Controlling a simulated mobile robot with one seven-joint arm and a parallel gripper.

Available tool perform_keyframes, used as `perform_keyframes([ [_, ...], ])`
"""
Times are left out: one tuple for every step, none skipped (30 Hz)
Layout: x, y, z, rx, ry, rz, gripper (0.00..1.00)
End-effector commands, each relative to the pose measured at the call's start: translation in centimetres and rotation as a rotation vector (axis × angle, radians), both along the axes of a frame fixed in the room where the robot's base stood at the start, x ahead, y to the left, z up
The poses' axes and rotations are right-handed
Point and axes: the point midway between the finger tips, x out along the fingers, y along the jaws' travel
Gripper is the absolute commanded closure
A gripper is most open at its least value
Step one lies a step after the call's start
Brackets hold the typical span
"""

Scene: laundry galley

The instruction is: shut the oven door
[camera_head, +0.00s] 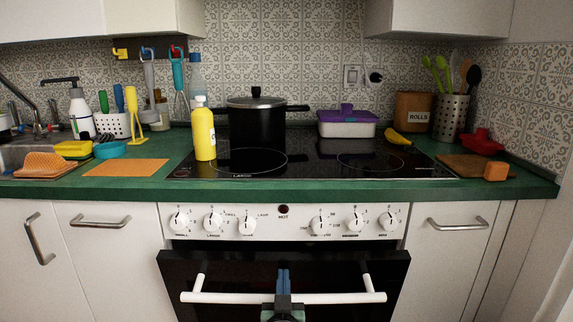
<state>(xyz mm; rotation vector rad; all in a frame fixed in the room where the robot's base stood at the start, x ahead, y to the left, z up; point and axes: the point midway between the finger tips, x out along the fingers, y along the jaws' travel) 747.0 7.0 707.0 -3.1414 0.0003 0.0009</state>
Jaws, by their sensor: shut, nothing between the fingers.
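The black oven door (220,270) is at the bottom centre, under the white knob panel. Its top edge stands out a little from the panel, with a dark gap above it, so it looks partly open and tilted towards me. A white bar handle (235,298) runs across its front. My gripper (283,275) is at the middle of the handle, its blue fingers shut together and empty. The fingers overlap the bar in the picture; I cannot tell whether they touch the bar or the door. The lower part of the door is out of view.
The white control panel (285,211) with several knobs is above the door. The green counter edge (110,191) overhangs the cabinets. A black pot (257,125) and a yellow bottle (204,135) stand at the hob. Cabinet handles (100,221) stick out at the sides.

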Motion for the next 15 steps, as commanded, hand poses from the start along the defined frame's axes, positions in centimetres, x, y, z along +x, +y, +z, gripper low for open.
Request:
perform_keyframes([
  [0.0,0.0,0.1,0.0,-0.002,0.0,1.0],
  [0.0,0.0,0.1,0.0,-0.002,0.0,1.0],
  [0.0,0.0,0.1,0.0,-0.002,0.0,1.0],
  [0.0,0.0,0.1,0.0,-0.002,0.0,1.0],
  [0.1,0.0,0.1,0.0,-0.002,0.0,1.0],
  [0.2,0.0,0.0,0.0,-0.002,0.0,1.0],
  [0.3,0.0,0.0,0.0,-0.003,0.0,1.0],
  [0.4,0.0,-0.1,0.0,-0.003,0.0,1.0],
  [0.7,0.0,-0.1,0.0,-0.003,0.0,1.0],
  [0.9,0.0,-0.1,0.0,-0.004,0.0,1.0],
  [1.2,0.0,-0.1,0.0,-0.005,0.0,1.0],
  [1.4,0.0,-0.1,0.001,-0.004,0.0,1.0],
  [1.6,0.0,-0.1,0.001,-0.004,0.0,1.0],
  [1.9,0.0,0.0,0.001,-0.003,0.0,1.0],
  [2.1,0.0,0.0,0.001,-0.003,0.0,1.0],
])
